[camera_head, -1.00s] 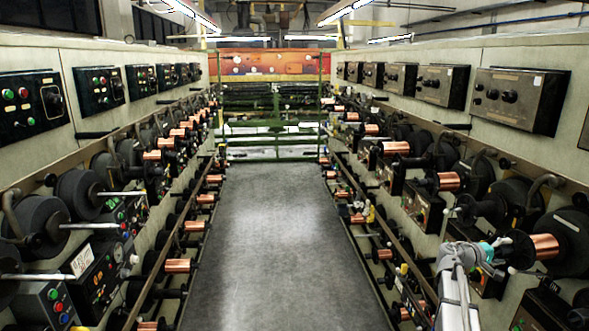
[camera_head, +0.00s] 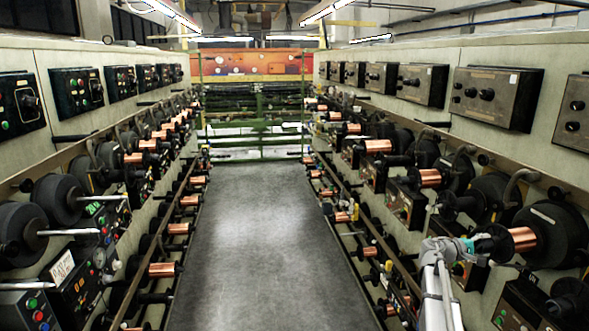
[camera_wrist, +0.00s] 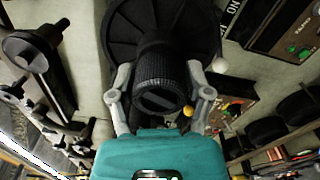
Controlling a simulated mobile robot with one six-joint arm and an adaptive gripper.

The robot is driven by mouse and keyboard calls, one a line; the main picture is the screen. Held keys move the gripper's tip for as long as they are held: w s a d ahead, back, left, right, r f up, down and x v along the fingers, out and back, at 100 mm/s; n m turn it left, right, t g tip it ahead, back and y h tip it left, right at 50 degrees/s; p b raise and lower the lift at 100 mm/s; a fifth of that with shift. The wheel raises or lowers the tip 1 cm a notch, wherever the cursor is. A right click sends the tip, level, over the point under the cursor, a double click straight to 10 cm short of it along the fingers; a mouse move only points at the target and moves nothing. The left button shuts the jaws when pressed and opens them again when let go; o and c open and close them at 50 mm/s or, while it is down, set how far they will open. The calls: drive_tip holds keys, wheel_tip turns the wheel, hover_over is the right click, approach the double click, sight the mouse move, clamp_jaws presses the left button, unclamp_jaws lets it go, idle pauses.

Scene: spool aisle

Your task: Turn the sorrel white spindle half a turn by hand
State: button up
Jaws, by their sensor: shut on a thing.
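My gripper (camera_wrist: 158,68), with a teal body, has its grey fingers on both sides of a dark, ridged spindle end (camera_wrist: 161,97) with a slot across its face. It is shut on it. A wide black flange (camera_wrist: 128,30) lies behind the spindle end. In the head view my gripper (camera_head: 486,244) is at the right, at the end of a spindle carrying a copper spool (camera_head: 522,239). The finger contact is too small to tell there. The spindle end looks black; I cannot make out any sorrel or white marking on it.
A large black drum (camera_head: 557,236) stands right of the spool. More copper spools (camera_head: 378,146) and control boxes (camera_head: 497,97) line both walls. Dark rods and discs (camera_wrist: 34,48) are left of the gripper. The aisle floor (camera_head: 246,240) is clear.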

drive_tip(key=shift+n, duration=0.9)
drive_tip(key=o, duration=1.2)
drive_tip(key=shift+c, duration=0.2)
drive_tip(key=shift+a, duration=0.1)
drive_tip(key=a, duration=1.1)
drive_tip(key=shift+s+a, duration=0.4)
drive_tip(key=shift+s, duration=0.05)
